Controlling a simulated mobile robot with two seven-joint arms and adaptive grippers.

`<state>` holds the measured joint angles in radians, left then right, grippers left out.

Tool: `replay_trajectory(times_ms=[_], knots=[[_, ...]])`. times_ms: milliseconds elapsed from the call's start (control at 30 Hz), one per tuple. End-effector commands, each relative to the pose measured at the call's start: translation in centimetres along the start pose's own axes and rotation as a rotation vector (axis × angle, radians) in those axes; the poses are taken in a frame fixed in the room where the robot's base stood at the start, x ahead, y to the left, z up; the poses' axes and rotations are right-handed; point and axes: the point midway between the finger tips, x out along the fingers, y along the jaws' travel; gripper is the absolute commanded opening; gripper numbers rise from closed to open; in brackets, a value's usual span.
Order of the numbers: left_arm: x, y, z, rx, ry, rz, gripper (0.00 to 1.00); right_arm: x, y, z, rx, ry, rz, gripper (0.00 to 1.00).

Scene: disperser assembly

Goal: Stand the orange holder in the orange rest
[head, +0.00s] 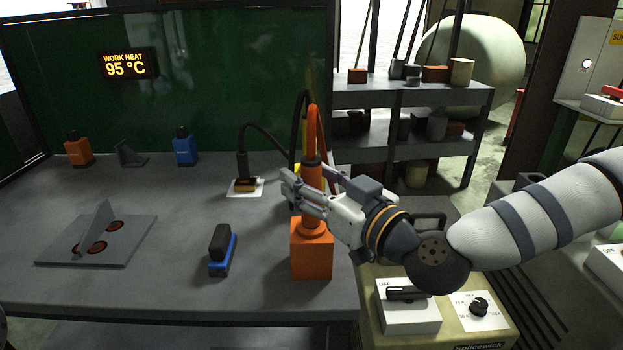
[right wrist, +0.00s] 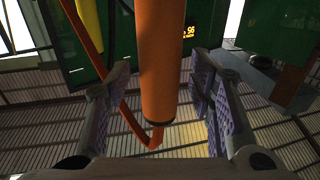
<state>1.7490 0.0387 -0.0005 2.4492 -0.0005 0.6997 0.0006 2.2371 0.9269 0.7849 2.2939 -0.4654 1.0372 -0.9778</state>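The orange holder (head: 312,182), a slim upright cylinder with a cable from its top, stands with its lower end at the top of the orange rest (head: 311,262), a square block near the table's front right. How deep it sits is hidden. My right gripper (head: 312,195) reaches in from the right with its fingers around the holder. In the right wrist view the holder (right wrist: 160,60) runs between the two fingers (right wrist: 160,100), with a visible gap on each side, so the gripper is open. My left gripper is not in view.
A grey plate with an upright fin (head: 75,250) lies at left. A black tool stands on a white pad (head: 245,190). A switch box (head: 440,318) is at the front right.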

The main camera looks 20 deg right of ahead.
Motion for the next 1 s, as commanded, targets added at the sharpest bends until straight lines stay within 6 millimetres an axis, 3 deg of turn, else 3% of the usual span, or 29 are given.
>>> replay_trajectory(times_ms=[167,400,500,633,1000], knots=[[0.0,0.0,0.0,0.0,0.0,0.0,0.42,0.0,0.0,-1.3,-0.001,0.003,0.0,0.49],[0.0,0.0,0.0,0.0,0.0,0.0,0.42,0.0,0.0,-7.2,-0.003,0.006,0.0,0.49],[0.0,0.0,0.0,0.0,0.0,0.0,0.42,0.0,0.0,-8.9,-0.002,0.004,0.0,0.49],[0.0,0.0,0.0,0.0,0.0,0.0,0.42,0.0,0.0,-9.9,-0.001,0.001,0.0,0.49],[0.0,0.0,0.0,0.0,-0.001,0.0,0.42,0.0,0.0,-10.0,0.0,0.0,0.0,0.49]])
